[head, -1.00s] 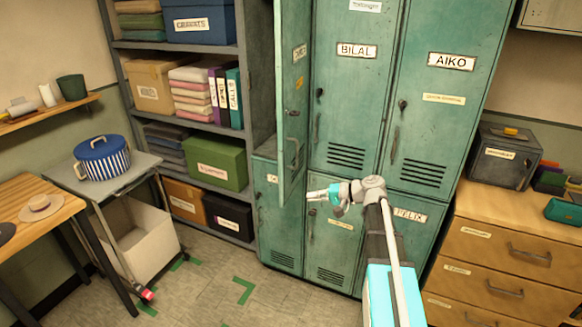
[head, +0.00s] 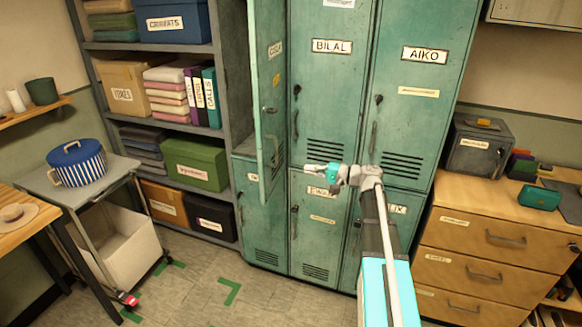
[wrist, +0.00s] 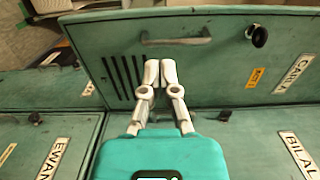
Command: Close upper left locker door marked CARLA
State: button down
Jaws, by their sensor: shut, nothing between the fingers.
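The upper left locker door (head: 266,110) stands open, swung out from the green lockers and seen at a steep angle in the head view. In the wrist view the door (wrist: 215,75) spans the upper part, with its CARLA label (wrist: 294,74), handle (wrist: 178,38), round lock and vent slots. My gripper (head: 308,169) is shut and empty, right of the door's lower end in the head view. In the wrist view the closed fingertips of my gripper (wrist: 158,66) overlap the door beside its vent slots. I cannot tell whether they touch it.
The BILAL door (head: 331,80) and AIKO door (head: 415,90) are shut to the right. A shelf with boxes and a green bin (head: 195,163) stands left of the lockers. A wooden drawer unit (head: 490,240) stands right. The floor (head: 190,295) in front is partly clear.

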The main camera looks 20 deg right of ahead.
aim_at(263, 163)
jog(key=x, duration=1.3)
jog(key=shift+w+a, duration=0.15)
jog(key=shift+a, duration=0.1)
jog(key=shift+a, duration=0.1)
